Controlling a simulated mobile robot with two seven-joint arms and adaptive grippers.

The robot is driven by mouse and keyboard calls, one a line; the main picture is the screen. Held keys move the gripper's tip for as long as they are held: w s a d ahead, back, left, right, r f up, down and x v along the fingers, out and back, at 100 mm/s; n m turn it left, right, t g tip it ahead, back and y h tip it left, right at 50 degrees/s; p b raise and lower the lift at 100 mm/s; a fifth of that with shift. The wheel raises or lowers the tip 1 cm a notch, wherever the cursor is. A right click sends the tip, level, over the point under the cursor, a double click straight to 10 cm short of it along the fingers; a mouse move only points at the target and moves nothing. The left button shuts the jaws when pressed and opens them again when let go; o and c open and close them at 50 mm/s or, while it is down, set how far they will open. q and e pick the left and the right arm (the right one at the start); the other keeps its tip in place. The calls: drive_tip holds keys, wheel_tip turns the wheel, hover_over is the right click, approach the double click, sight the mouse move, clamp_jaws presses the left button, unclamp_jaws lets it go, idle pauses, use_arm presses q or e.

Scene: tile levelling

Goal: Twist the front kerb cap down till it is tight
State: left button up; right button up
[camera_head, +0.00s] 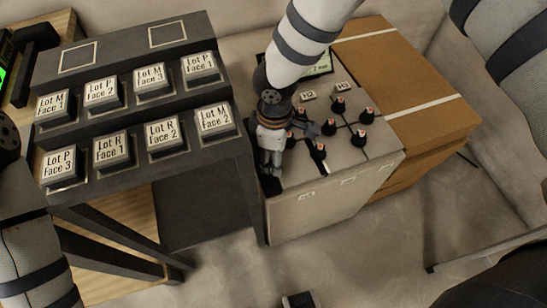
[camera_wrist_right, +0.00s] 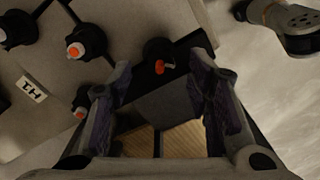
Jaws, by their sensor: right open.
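Several black caps with orange tips stand on the pale tile block (camera_head: 330,205). My right gripper (camera_head: 271,168) is open and points down at the block's left edge, beside the dark rack. In the wrist view the open fingers (camera_wrist_right: 160,80) have one black cap with an orange tip (camera_wrist_right: 160,56) in front of the gap between them, near the block's edge. It appears apart from both fingers. I cannot tell for sure that this is the front kerb cap, or how tight it is. Another cap (camera_head: 319,152) sits near the front edge.
A dark stepped rack (camera_head: 200,160) with labelled lot buttons stands close on the left. A brown box (camera_head: 420,85) with white stripes adjoins the block on the right. More caps (camera_wrist_right: 86,42) stand near the right gripper. The floor in front is mostly clear.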

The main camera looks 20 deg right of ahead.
drive_tip(key=shift+f, duration=1.45)
clamp_jaws()
drive_tip(key=shift+r+m, duration=0.15)
drive_tip(key=shift+m, duration=0.65)
unclamp_jaws()
wheel_tip(320, 180, up, 12)
